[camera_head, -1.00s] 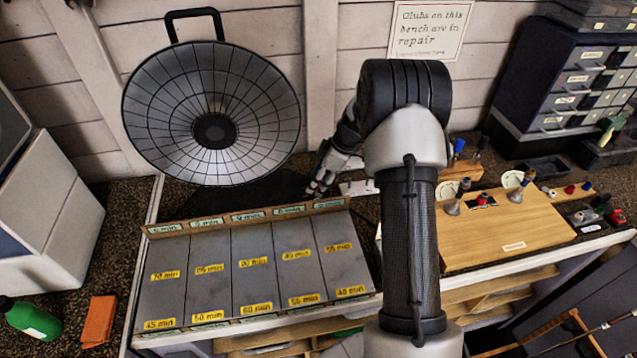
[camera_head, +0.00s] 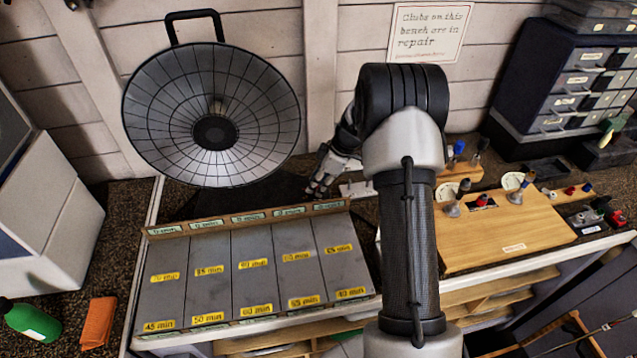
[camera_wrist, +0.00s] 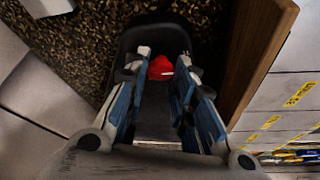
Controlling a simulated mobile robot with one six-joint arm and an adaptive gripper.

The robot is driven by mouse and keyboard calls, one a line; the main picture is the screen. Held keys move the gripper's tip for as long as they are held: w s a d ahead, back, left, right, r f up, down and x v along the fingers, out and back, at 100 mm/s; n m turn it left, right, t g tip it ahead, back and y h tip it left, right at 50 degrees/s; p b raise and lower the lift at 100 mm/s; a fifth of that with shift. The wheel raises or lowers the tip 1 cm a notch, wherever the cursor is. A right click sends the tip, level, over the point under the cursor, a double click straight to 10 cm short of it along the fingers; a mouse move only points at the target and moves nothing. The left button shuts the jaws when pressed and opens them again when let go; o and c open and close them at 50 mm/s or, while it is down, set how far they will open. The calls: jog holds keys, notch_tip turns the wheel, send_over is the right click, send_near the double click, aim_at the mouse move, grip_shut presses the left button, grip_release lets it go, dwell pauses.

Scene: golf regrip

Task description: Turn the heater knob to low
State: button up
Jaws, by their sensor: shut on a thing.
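The heater (camera_head: 211,115) is a round metal dish with a wire guard and a top handle, standing on a dark base against the wall. My gripper (camera_head: 318,187) is low at the right side of that base, behind the labelled panels. In the wrist view, the red heater knob (camera_wrist: 160,68) with a small white mark sits on the dark base between the fingertips of my gripper (camera_wrist: 164,62), which are shut on it. The head view does not show the knob, and I cannot read its setting.
A sloped rack of labelled minute panels (camera_head: 255,268) lies in front of the heater, with a raised wooden edge (camera_wrist: 258,60) close beside my gripper. A wooden board (camera_head: 510,228) with small bottles is at the right. A green bottle (camera_head: 33,320) and orange block (camera_head: 98,322) are at left.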

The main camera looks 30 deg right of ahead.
jog(key=shift+m+b, duration=0.3)
jog(key=shift+b, duration=0.2)
grip_shut()
jog(key=shift+s+a+f+m+t+h+b, duration=0.15)
jog(key=shift+m+t+h+b, duration=0.2)
jog(key=shift+m+b, duration=0.7)
jog(key=m+h+b, duration=0.1)
jog(key=m, duration=0.2)
jog(key=shift+a+m+t, duration=0.1)
jog(key=shift+m+t, duration=0.25)
jog(key=shift+s+r+m+h, duration=0.1)
jog(key=shift+r+m+h, duration=0.15)
jog(key=shift+m+h, duration=0.4)
jog(key=m+p, duration=0.2)
jog(key=shift+a+r+m+p, duration=0.1)
jog(key=shift+a+m+p, duration=0.05)
jog(key=shift+m+p, duration=0.15)
jog(key=shift+m+h+p, duration=0.5)
jog(key=shift+m+p, duration=0.15)
jog(key=shift+p, duration=0.5)
jog(key=shift+f, duration=0.25)
jog(key=o, duration=0.9)
grip_release()
jog(key=shift+o, duration=0.4)
